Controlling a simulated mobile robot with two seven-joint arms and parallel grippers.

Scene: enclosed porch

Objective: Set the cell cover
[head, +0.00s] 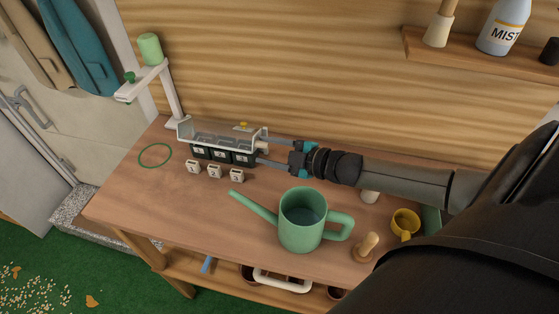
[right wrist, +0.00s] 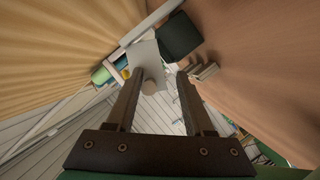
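A clear cover (head: 215,135) with pale end pieces lies along the back of the table (head: 130,195). It is above or just behind a row of black cells (head: 221,157) with white labels; I cannot tell whether it rests on them. My right gripper (head: 262,149) comes in from the right, its fingers on either side of the cover's right end. My left gripper is not in view.
Small white labelled blocks (head: 214,171) sit in front of the cells. A green watering can (head: 302,228) stands at the front middle, with a yellow cup (head: 404,223) and wooden tool (head: 366,247) to its right. A green ring (head: 155,146) and white stand (head: 171,95) are left.

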